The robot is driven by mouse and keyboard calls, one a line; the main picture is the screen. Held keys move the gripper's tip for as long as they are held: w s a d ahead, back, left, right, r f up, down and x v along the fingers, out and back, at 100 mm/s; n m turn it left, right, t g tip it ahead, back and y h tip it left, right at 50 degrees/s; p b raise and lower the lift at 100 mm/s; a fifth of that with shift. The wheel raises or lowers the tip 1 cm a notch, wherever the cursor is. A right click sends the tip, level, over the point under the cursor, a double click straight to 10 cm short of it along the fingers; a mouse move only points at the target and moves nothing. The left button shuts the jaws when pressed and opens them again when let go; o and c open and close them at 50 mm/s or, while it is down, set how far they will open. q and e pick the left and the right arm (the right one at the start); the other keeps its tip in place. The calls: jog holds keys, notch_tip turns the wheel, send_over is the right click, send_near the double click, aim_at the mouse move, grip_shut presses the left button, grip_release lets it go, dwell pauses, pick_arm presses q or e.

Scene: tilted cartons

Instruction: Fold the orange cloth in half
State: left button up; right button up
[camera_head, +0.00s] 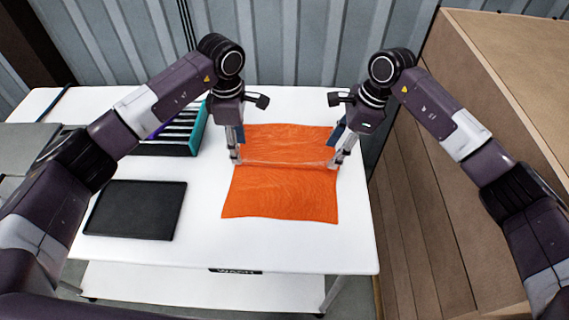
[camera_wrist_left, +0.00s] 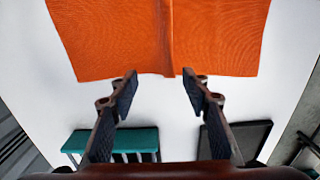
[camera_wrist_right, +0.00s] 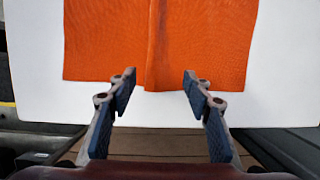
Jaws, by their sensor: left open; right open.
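The orange cloth (camera_head: 280,192) lies spread on the white table, with a raised crease running across its middle from side to side. My left gripper (camera_head: 236,160) is at the left end of this crease, and my right gripper (camera_head: 335,162) is at its right end. In the left wrist view the cloth (camera_wrist_left: 215,40) lies beyond the open fingers (camera_wrist_left: 163,90), with the crease between them. In the right wrist view the cloth (camera_wrist_right: 205,45) also shows its crease between the open fingers (camera_wrist_right: 156,88). Neither gripper holds the cloth.
A black tray (camera_head: 136,209) lies on the white table (camera_head: 290,253) to the left of the cloth. A teal-edged rack (camera_head: 175,135) stands behind it. Large brown cartons (camera_head: 420,230) stand to the right of the table. A grey corrugated wall (camera_head: 290,50) is behind.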

jog(key=o, duration=0.7)
pick_arm(q)
notch_tip(320, 180, up, 4)
jog(key=p, duration=0.4)
jog(key=shift+f, duration=0.1)
pick_arm(e)
jog(key=shift+h, duration=0.9)
jog(key=r, duration=0.3)
jog(key=d+r, duration=0.1)
jog(key=r, duration=0.1)
jog(key=shift+r, duration=0.4)
jog(key=shift+r, duration=0.1)
